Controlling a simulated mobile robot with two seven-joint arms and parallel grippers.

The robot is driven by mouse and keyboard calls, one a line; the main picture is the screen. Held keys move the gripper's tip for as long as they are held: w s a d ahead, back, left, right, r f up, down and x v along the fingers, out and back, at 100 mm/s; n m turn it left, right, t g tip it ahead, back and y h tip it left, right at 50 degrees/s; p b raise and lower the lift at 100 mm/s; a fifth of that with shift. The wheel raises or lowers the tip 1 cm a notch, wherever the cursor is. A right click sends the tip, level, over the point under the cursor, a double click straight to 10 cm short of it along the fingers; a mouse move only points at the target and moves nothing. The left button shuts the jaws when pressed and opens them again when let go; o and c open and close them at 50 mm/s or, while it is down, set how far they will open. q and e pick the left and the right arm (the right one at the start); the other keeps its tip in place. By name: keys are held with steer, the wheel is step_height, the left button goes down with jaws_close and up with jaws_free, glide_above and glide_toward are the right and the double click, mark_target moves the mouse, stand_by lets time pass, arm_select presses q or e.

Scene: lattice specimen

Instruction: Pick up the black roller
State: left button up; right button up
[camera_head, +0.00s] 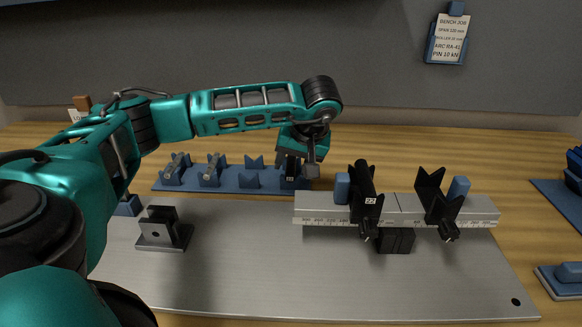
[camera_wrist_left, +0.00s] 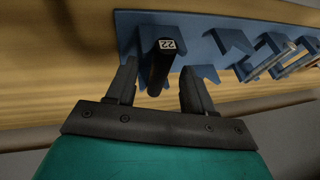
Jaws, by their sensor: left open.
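A black roller with a white "22" label (camera_wrist_left: 160,62) sits in a V-notch at one end of the blue rack (camera_wrist_left: 204,49). My left gripper (camera_wrist_left: 158,88) is open, with one finger on each side of this roller and visible gaps. In the head view, my left gripper (camera_head: 301,168) is over the right end of the blue rack (camera_head: 235,182) and largely hides the roller there. A second black roller, also marked "22" (camera_head: 364,181), lies in the left V-support on the grey scaled beam. My right gripper is not in view.
Metal rollers (camera_head: 212,166) lie in the rack's left notches; its middle notches are empty. The scaled beam (camera_head: 314,212) with black V-supports (camera_head: 440,203) stands close to the gripper's right. A black block (camera_head: 163,230) stands on the grey plate (camera_head: 260,270), whose front is clear.

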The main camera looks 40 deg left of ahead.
arm_select(q)
steer(key=shift+c, duration=0.3)
jaws_close()
stand_by(0.3)
